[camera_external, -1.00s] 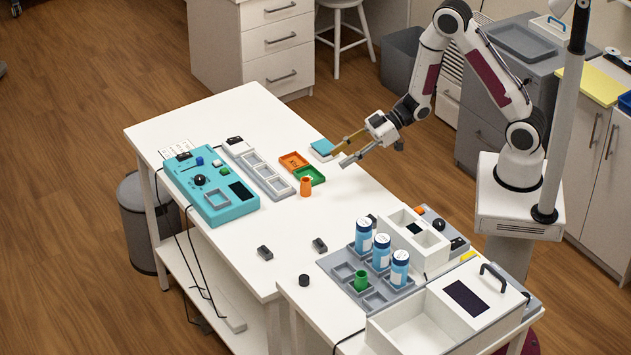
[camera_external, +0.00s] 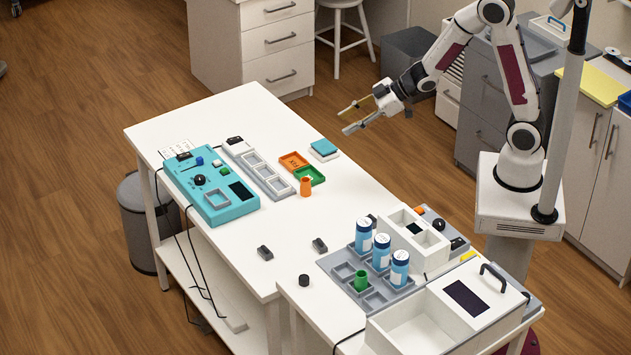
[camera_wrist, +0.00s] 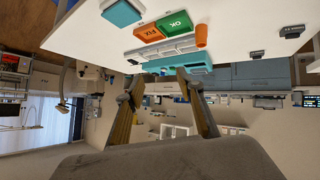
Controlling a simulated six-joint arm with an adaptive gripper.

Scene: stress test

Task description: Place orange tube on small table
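The orange tube (camera_external: 306,187) stands upright on the white table (camera_external: 215,265), just in front of a green tray (camera_external: 312,174). It also shows in the wrist view (camera_wrist: 201,36) beside the green OK tray (camera_wrist: 174,24). My gripper (camera_external: 348,119) is open and empty, raised above the table's far right edge and well apart from the tube. In the wrist view its two fingers (camera_wrist: 158,76) are spread with nothing between them. A second white table (camera_external: 320,318) adjoins at the lower right; I cannot tell which table is the small one.
An orange tray (camera_external: 293,161), a grey compartment strip (camera_external: 263,173), a teal device (camera_external: 211,185) and a teal-topped box (camera_external: 324,148) stand near the tube. The table's front middle is mostly clear.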

